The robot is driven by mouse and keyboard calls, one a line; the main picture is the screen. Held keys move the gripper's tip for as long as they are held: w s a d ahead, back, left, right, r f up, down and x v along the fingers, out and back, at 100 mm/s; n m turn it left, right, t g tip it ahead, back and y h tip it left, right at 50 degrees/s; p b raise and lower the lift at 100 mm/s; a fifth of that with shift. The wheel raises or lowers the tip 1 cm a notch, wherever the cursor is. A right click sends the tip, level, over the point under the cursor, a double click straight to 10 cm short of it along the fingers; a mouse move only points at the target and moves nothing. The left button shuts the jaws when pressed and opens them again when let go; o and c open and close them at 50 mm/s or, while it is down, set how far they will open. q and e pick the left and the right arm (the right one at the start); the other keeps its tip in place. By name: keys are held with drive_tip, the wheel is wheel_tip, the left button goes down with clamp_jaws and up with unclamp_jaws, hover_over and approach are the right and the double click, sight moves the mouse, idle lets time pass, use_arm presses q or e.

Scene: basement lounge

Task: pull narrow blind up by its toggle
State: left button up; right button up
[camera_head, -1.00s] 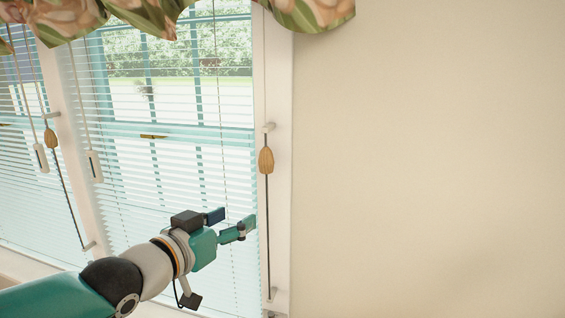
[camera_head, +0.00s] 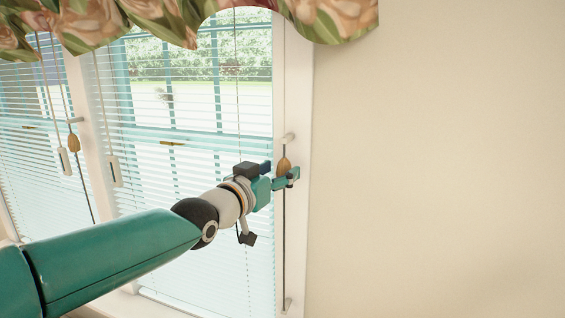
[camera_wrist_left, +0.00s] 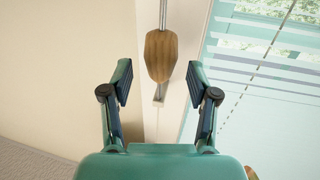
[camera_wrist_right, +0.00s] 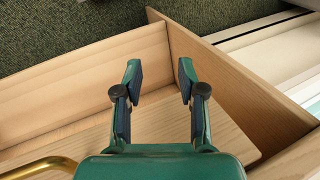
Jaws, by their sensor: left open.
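The wooden toggle (camera_head: 285,164) hangs on a dark vertical cord on the white frame at the right edge of the narrow blind (camera_head: 220,110). My left gripper (camera_head: 280,174) is open at the toggle's height and overlaps its lower part in the head view. In the left wrist view the toggle (camera_wrist_left: 160,56) lies just beyond and between the open fingertips (camera_wrist_left: 158,80), with no finger seen touching it. My right gripper (camera_wrist_right: 160,77) shows only in its wrist view, open and empty over a wooden box or drawer (camera_wrist_right: 85,80).
A second blind (camera_head: 35,130) with its own wooden toggle (camera_head: 73,143) is at the left. A floral valance (camera_head: 150,20) covers the top. The wall (camera_head: 440,170) at the right is bare.

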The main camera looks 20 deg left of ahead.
use_arm(q)
drive_tip(key=shift+p+x, duration=0.4)
drive_tip(key=shift+x, duration=1.1)
use_arm(e)
drive_tip(key=shift+r, duration=0.6)
use_arm(q)
clamp_jaws()
